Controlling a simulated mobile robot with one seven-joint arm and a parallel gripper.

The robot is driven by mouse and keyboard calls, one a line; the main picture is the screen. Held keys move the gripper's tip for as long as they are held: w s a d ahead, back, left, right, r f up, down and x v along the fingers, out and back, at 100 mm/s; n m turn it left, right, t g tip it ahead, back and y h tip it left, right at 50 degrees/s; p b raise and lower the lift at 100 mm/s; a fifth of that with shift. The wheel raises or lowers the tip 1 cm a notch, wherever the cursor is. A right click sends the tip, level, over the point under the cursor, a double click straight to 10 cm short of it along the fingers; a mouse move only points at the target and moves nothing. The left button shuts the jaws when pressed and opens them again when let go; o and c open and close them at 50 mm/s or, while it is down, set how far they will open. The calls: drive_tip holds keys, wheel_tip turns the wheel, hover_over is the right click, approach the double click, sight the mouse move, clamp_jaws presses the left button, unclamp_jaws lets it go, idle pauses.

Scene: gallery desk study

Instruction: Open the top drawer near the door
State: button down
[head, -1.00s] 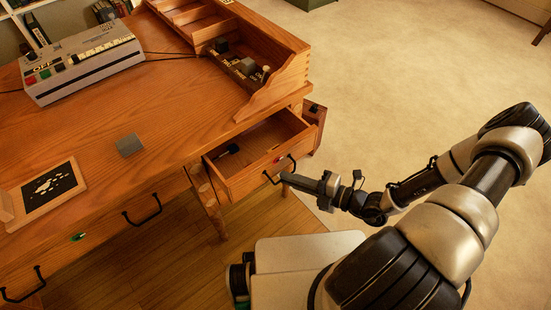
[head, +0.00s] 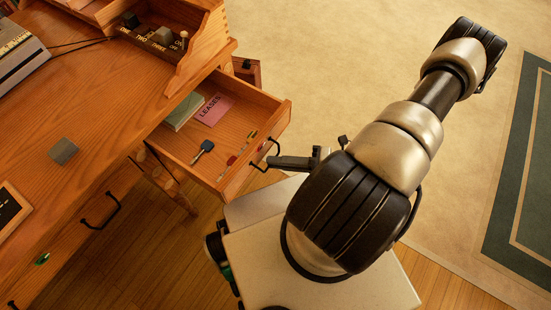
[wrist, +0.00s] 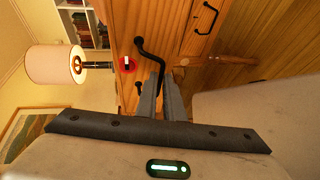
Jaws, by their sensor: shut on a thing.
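The top drawer (head: 240,178) at the right end of the wooden desk is pulled well out. Inside it lie a pink "LEASES" booklet (head: 213,109), a greenish booklet (head: 184,111), a dark-headed key-like item (head: 203,151) and a few small items near the front. My gripper (head: 273,162) is shut on the black drawer handle (head: 268,154) at the drawer front. In the wrist view, the fingers (wrist: 162,88) close on the dark bent handle (wrist: 150,52); their exact contact is partly hidden.
The desk top (head: 110,110) carries a grey block (head: 64,151), a grey machine (head: 20,62) and a raised wooden organizer (head: 190,40). Another drawer handle (head: 102,212) is at lower left. Open carpet (head: 330,50) lies beyond the desk.

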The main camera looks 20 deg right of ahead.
drive_tip(key=c, duration=1.9)
unclamp_jaws()
drive_tip(key=p+v, duration=0.1)
drive_tip(key=v, duration=1.6)
drive_tip(key=shift+d, duration=0.2)
drive_tip(key=shift+s+r, duration=0.15)
